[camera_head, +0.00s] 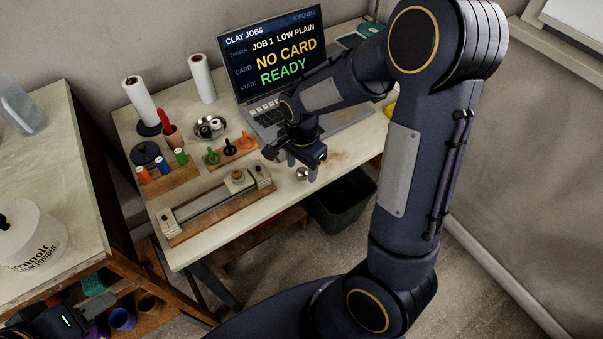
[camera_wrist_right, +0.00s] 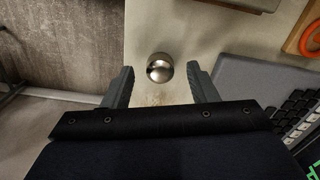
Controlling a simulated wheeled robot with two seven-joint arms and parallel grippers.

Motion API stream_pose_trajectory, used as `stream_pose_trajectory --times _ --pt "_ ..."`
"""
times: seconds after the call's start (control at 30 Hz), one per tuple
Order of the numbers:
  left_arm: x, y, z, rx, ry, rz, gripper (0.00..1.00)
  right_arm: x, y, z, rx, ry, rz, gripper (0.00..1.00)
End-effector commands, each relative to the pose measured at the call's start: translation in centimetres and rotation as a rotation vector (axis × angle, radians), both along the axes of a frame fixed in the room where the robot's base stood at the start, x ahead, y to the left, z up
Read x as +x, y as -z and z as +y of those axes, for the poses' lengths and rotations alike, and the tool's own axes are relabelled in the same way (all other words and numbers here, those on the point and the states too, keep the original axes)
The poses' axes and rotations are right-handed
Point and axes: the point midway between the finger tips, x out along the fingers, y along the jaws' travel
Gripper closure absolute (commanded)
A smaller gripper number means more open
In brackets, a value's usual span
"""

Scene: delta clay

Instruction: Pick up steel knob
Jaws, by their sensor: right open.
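The steel knob (camera_head: 302,173) is a small shiny ball on the table near its front edge, just below my right gripper in the head view. In the right wrist view the knob (camera_wrist_right: 159,67) lies between the two open fingers, a little beyond their tips, with clear space on both sides. My right gripper (camera_head: 299,166) is open and empty, pointing down above the table; in the wrist view its fingers (camera_wrist_right: 160,72) straddle the knob's line.
The table (camera_head: 345,152) has a laptop (camera_head: 270,65) behind my right arm. A dark bin (camera_head: 340,205) sits below the front edge.

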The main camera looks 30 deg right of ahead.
Motion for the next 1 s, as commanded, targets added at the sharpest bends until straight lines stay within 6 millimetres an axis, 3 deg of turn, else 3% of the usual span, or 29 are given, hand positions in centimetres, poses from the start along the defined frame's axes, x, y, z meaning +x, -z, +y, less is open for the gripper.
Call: stream_pose_trajectory --times 0.1,0.33,0.7,1.0 --pt "0.0 0.16 0.0 0.0 0.0 0.0 0.64 -0.04 1.02 0.03 0.001 -0.001 0.001 0.47" --pt "0.0 0.13 0.0 0.0 0.0 0.0 0.64 0.0 1.09 0.03 0.0 -0.001 -0.001 0.47" --pt "0.0 0.13 0.0 0.0 0.0 0.0 0.64 0.01 1.05 0.02 0.0 -0.001 -0.001 0.94" --pt "-0.01 0.08 0.0 0.0 0.0 0.0 0.64 0.03 0.77 0.02 0.001 -0.001 -0.002 0.94"
